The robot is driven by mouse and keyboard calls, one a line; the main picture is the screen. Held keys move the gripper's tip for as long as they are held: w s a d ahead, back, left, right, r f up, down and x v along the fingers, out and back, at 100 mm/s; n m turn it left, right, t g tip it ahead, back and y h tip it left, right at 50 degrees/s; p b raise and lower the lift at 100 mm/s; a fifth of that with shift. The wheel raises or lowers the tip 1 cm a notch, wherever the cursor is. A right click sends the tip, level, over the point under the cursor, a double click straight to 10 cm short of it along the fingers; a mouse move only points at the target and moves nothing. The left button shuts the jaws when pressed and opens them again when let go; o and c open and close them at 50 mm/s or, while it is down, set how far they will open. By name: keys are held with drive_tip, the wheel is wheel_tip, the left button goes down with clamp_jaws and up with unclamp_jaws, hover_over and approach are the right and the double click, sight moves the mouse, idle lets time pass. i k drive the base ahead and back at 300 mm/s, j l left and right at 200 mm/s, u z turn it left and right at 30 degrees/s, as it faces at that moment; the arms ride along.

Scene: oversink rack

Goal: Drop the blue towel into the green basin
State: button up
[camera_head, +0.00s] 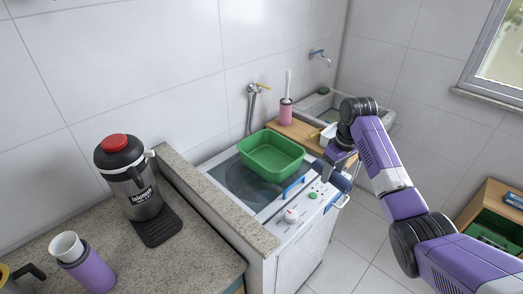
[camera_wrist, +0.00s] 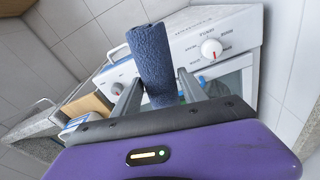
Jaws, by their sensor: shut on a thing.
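The green basin (camera_head: 271,157) sits empty on top of the white washing machine (camera_head: 302,235). My gripper (camera_head: 334,168) is to the right of the basin, near the machine's right edge. In the wrist view my gripper (camera_wrist: 158,90) is shut on the blue towel (camera_wrist: 152,58), a rolled dark blue cloth between the two fingers. In the head view the towel (camera_head: 340,182) is partly hidden by the gripper. The towel is apart from the basin.
A dark jug with a red lid (camera_head: 127,172) and a purple cup holder (camera_head: 88,270) stand on the granite counter (camera_head: 190,262) at left. A pink holder with a brush (camera_head: 286,110) stands on a wooden board behind the basin. A sink (camera_head: 322,104) is beyond it.

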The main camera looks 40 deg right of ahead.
sight(273, 161)
drive_tip(key=i, duration=1)
